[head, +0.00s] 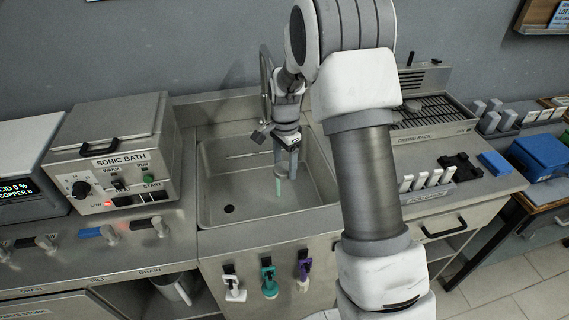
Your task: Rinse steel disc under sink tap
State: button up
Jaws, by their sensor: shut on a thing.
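My gripper (286,168) points down into the sink basin (225,175), right of its middle. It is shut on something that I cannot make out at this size. A short pale teal strip (278,187) shows just below the fingers; I cannot tell whether it is part of the held thing or water. The tap (265,75) rises at the back of the sink, beside and partly behind my wrist. No steel disc can be clearly told apart here. My arm hides the right side of the sink.
A sonic bath (113,150) with a closed lid stands left of the sink. White (233,285), teal (268,278) and purple (303,270) handled tools hang on the sink front. A drying rack (432,112) and blue box (545,155) are at the right.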

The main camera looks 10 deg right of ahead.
jog(key=shift+w+f, duration=0.15)
jog(key=shift+w, duration=0.05)
notch_tip(320, 180, down, 14)
jog(key=r+b, duration=0.1)
jog(key=b, duration=0.8)
jog(key=shift+w+f+b, duration=0.1)
jog(key=shift+w+f, duration=0.25)
jog(key=shift+w, duration=0.8)
jog(key=shift+w+f+b, duration=0.15)
jog(key=shift+w+f, duration=0.2)
jog(key=shift+w, duration=0.85)
jog(key=shift+w+f+b, duration=0.1)
jog(key=shift+w+f, duration=0.25)
jog(key=shift+w, duration=0.8)
dwell(1.9)
